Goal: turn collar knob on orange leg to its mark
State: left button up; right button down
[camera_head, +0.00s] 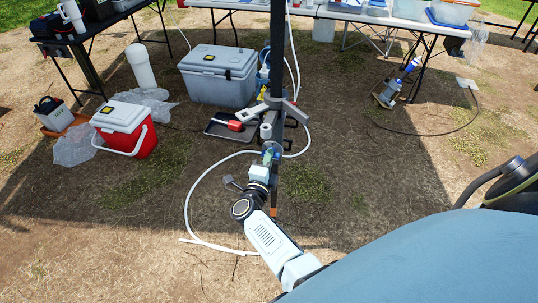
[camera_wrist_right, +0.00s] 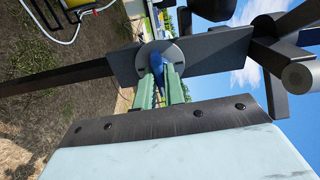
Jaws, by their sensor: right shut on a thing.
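A dark upright leg (camera_head: 277,70) stands in the middle of the head view, with an orange-brown lower stretch (camera_head: 273,212). My right gripper (camera_head: 270,154) is beside the leg, below the grey branching bracket. In the right wrist view, its green fingers (camera_wrist_right: 159,88) are shut on a blue knob (camera_wrist_right: 156,63). The knob sits before a round grey disc (camera_wrist_right: 172,50) on a dark collar block (camera_wrist_right: 125,66). The fingers cover much of the knob. I cannot make out a mark. My left gripper is not in view.
The grey bracket (camera_head: 279,106) sticks out around the leg. A white hose (camera_head: 188,205) curves over the ground at left. A grey cooler (camera_head: 218,75), a black tray (camera_head: 229,128) and a red cooler (camera_head: 126,130) stand behind. Open ground lies at right.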

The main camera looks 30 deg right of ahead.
jog(key=n+p, duration=0.5)
jog(key=n, duration=1.2)
jog(key=shift+f+n, duration=0.1)
jog(key=shift+n, duration=0.3)
jog(key=c, duration=1.4)
grip_release()
jog(key=v, duration=0.7)
jog(key=shift+s+a+p, duration=0.2)
jog(key=shift+s+p, duration=0.05)
jog(key=shift+p, duration=0.2)
